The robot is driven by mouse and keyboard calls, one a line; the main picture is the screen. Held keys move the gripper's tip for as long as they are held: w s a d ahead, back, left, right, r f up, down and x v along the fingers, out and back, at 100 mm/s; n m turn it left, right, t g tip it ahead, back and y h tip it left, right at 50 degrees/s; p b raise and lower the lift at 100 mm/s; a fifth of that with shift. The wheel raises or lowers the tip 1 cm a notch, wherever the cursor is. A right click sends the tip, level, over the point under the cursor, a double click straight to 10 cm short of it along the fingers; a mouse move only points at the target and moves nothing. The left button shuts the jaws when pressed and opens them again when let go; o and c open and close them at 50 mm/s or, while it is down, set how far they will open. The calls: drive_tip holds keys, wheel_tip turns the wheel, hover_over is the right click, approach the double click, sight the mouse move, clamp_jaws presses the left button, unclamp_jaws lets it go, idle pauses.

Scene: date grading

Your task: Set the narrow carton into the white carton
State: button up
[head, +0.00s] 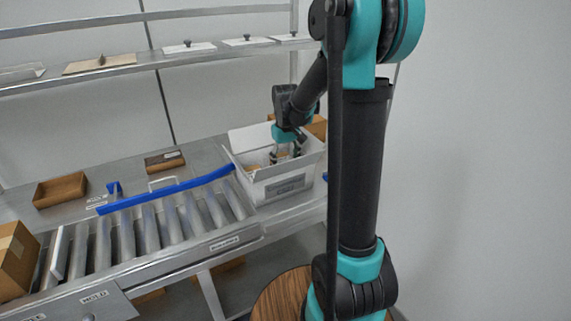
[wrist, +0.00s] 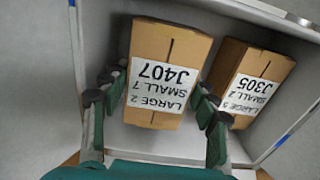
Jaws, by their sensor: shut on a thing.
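The white carton (head: 285,188) stands open, flaps up, at the right end of the roller conveyor. My gripper (head: 286,157) reaches down into its opening. In the wrist view, my gripper (wrist: 155,105) is shut on the narrow carton (wrist: 168,48), a brown box labelled J407, with a finger on each side. It is inside the white carton's walls (wrist: 240,10). Another brown carton (wrist: 248,68), labelled J305, stands just to its right, with a narrow gap between them. Whether the held carton touches the white carton's floor cannot be told.
A blue rail (head: 165,192) runs along the conveyor rollers (head: 150,230). An open brown tray (head: 60,190) and a smaller brown box (head: 164,161) lie on the grey bench. A brown carton (head: 15,260) is at far left. A shelf (head: 130,67) runs above.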

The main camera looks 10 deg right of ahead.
drive_tip(key=shift+f, duration=0.95)
idle(0.6)
drive_tip(key=o, duration=1.4)
drive_tip(key=shift+o, duration=0.5)
drive_tip(key=shift+o, duration=0.9)
drive_tip(key=shift+r, duration=6.05)
